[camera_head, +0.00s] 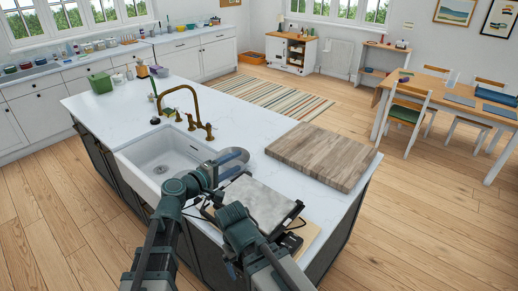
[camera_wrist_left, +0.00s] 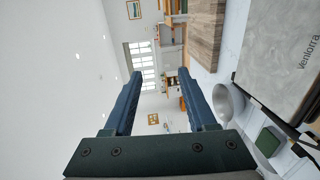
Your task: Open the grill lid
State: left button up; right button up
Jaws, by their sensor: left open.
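The grill (camera_head: 262,203) sits on the white island near its front edge, right of the sink. Its flat grey lid is down, and its dark body shows along the edge. In the left wrist view the lid (camera_wrist_left: 285,55) is at the right, with lettering on it. My left gripper (camera_head: 234,162) is beyond the grill's back left side, apart from the lid. In the left wrist view its two blue fingers (camera_wrist_left: 162,80) are spread with nothing between them. My right arm is over the grill's front left; its gripper cannot be made out.
A thick wooden board (camera_head: 320,155) lies to the right of the grill. The sink (camera_head: 165,160) with a brass faucet (camera_head: 185,103) is at the left. A round metallic bowl (camera_wrist_left: 222,102) is close to the grill.

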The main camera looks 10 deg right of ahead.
pick_arm(q)
jog(key=shift+s+a+r, duration=0.1)
jog(key=shift+s+a, duration=0.3)
jog(key=shift+a, duration=0.1)
